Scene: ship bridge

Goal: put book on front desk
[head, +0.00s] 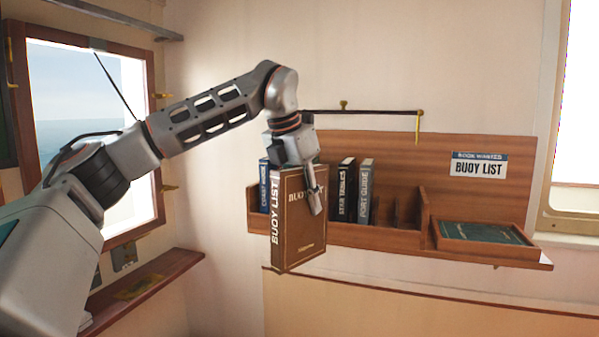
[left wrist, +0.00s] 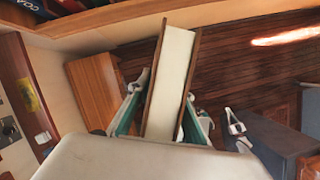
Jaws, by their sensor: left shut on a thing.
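The brown book (head: 304,238), with BUOY LIST on its white spine label, is held upright and slightly turned in front of the wall shelf. My left gripper (head: 312,200) is shut on it from above. One finger lies on the front cover; the other is hidden behind the book in the head view. In the left wrist view the book (left wrist: 171,80) shows its pale page edge and brown covers between the fingers (left wrist: 166,115). I cannot tell for sure which surface is the front desk.
The wooden shelf (head: 385,238) holds upright books, including STAR TABLES (head: 344,190) and PORT GUIDE (head: 365,192), beside empty slots. A green book (head: 480,233) lies flat in its right tray, below a BUOY LIST sign (head: 478,166). A wooden ledge (head: 150,275) runs under the left window.

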